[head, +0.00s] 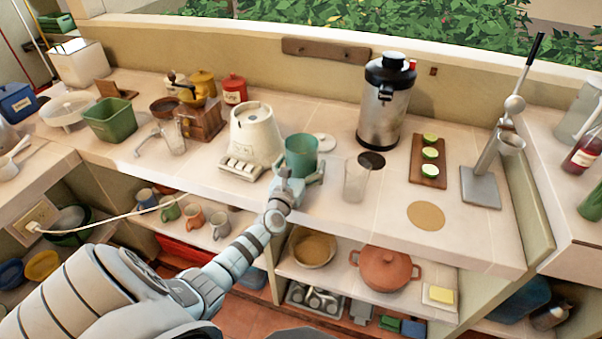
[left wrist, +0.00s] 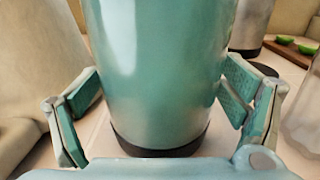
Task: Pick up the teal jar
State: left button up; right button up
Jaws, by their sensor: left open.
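The teal jar (head: 301,153) stands upright on the counter, just right of the cream blender base. In the left wrist view the teal jar (left wrist: 155,75) fills the middle, with a dark band at its foot. My left gripper (head: 300,183) reaches in from the front, close to the jar. In the left wrist view my left gripper (left wrist: 165,98) is open, with one finger on each side of the jar. A gap shows at the left finger; whether the right finger touches cannot be told. My right gripper is not in view.
The cream blender base (head: 253,135) stands close on the left. A clear glass (head: 356,178) stands close on the right. A steel urn (head: 384,105) and a board with lime slices (head: 427,176) are further right. The shelf below holds an orange pot (head: 386,268).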

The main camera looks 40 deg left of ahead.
pick_arm(q)
jog(key=shift+w, duration=0.15)
jog(key=c, duration=1.6)
jog(key=shift+c, duration=0.2)
jog(key=shift+r, duration=0.15)
notch_tip(320, 180, up, 10)
jog(key=p, duration=0.8)
jog(key=shift+p, duration=0.35)
